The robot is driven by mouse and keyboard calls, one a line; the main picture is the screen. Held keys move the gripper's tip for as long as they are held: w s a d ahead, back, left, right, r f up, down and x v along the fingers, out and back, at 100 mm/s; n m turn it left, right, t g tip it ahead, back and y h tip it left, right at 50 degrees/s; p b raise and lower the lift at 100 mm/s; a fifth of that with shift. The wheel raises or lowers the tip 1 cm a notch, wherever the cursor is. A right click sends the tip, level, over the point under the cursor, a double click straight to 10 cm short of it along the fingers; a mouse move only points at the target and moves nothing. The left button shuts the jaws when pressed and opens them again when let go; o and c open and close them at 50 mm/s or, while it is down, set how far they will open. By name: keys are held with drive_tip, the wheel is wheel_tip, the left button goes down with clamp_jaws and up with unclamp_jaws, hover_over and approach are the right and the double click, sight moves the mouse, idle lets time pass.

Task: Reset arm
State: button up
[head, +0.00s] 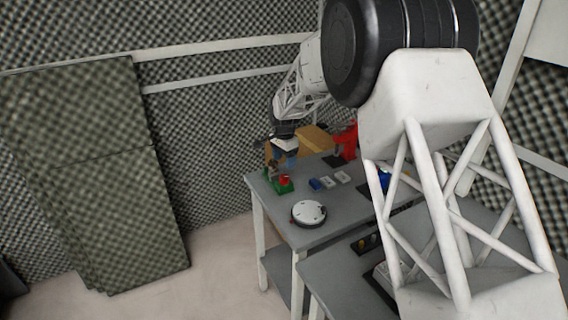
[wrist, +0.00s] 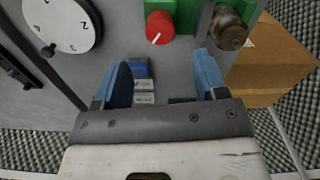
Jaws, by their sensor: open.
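My gripper (wrist: 163,82) shows in the wrist view with its two blue fingers spread apart and nothing between the tips. It points down over the grey table (wrist: 115,25). In the head view my gripper (head: 288,160) is at the far left part of the table (head: 340,215), close to a red knob on a green base (head: 284,183). In the wrist view the red knob (wrist: 159,27) lies just beyond the fingertips. A blue and white block row (wrist: 140,80) lies below, between the fingers in the picture. In the head view my arm hides part of the table's right side.
A white round dial (head: 308,213) sits on the table front. A cardboard box (wrist: 270,60) is right of the gripper, beside a brown round knob (wrist: 229,28). A red object (head: 346,142) stands at the back.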

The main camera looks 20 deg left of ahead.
idle(0.3)
drive_tip(key=s+d+r+n, duration=0.1)
drive_tip(key=s+d+r, duration=0.55)
drive_tip(key=d, duration=0.35)
drive_tip(key=s+d+r+n+t, duration=0.1)
drive_tip(key=s+d+r, duration=0.55)
drive_tip(key=d, duration=0.35)
drive_tip(key=s+d+r+n, duration=0.1)
drive_tip(key=s+d+r, duration=0.5)
drive_tip(key=s+d, duration=0.3)
drive_tip(key=s+d+n, duration=0.1)
drive_tip(key=s+d, duration=0.4)
drive_tip(key=s, duration=0.5)
drive_tip(key=s+d+f+n+t, duration=0.1)
drive_tip(key=s+d, duration=0.5)
drive_tip(key=s, duration=0.3)
drive_tip(key=s+d+f+n, duration=0.1)
drive_tip(key=s+d, duration=0.4)
drive_tip(key=s, duration=0.5)
drive_tip(key=shift+s+d+n+t, duration=0.2)
drive_tip(key=shift+s+n+t, duration=0.1)
drive_tip(key=shift+s, duration=0.05)
